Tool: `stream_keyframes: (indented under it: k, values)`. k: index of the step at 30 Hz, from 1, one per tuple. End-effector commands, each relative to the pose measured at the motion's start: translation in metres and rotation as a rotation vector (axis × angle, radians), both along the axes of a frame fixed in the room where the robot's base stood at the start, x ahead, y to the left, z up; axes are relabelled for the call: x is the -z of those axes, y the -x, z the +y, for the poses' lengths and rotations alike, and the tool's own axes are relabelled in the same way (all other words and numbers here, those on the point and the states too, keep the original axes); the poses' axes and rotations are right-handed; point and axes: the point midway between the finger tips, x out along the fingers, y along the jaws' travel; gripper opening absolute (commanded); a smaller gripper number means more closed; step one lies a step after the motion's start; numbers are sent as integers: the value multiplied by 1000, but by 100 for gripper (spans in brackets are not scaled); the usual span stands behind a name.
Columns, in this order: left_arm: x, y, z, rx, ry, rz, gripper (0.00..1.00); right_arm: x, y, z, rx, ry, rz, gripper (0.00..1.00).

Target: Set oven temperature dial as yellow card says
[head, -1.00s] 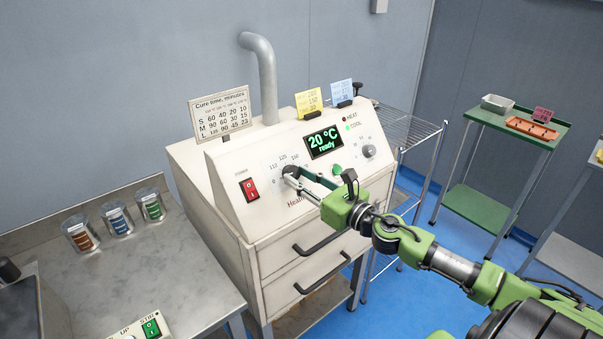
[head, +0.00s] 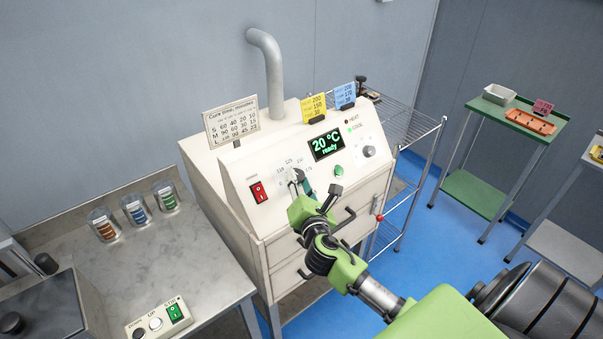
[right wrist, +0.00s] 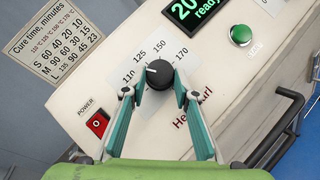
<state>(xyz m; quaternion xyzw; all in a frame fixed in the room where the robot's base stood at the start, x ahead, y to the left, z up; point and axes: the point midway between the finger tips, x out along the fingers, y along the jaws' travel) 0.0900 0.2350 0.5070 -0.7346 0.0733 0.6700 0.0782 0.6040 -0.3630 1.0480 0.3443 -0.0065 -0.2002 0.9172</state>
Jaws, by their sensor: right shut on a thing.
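The yellow card (head: 314,108) stands on top of the oven (head: 228,172); I read 200, 150 and 30 on it, its small words unclear. The temperature dial (right wrist: 159,74) is a black knob with a scale of 110, 125, 150 and 170 around it. Its white mark points to the upper left, on the 110 to 125 side; I cannot tell the exact setting. My right gripper (right wrist: 159,90) is shut on the dial, one finger on each side. In the head view my right gripper (head: 304,187) hides most of the dial. My left gripper is not in view.
The oven display (head: 326,145) reads 20 °C ready. A blue card (head: 345,95) stands beside the yellow one. A red power switch (right wrist: 97,123), a green button (right wrist: 240,35) and another knob (head: 369,151) are on the panel. Drawer handles stick out below.

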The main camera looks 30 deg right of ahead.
Motion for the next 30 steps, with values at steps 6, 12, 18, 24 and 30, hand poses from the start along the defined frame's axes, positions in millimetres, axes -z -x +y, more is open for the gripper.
stream_keyframes:
  k: [6,12,18,24,30]
  values:
    - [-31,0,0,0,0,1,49,-9,-3,4,128,-167,12,6]
    - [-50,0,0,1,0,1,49,-11,-5,6,244,-316,23,6]
    - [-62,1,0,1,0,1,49,-12,-7,6,361,-463,34,6]
    - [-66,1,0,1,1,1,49,-13,-9,7,477,-613,45,6]
    - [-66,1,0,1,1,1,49,-15,-11,6,590,-756,55,6]
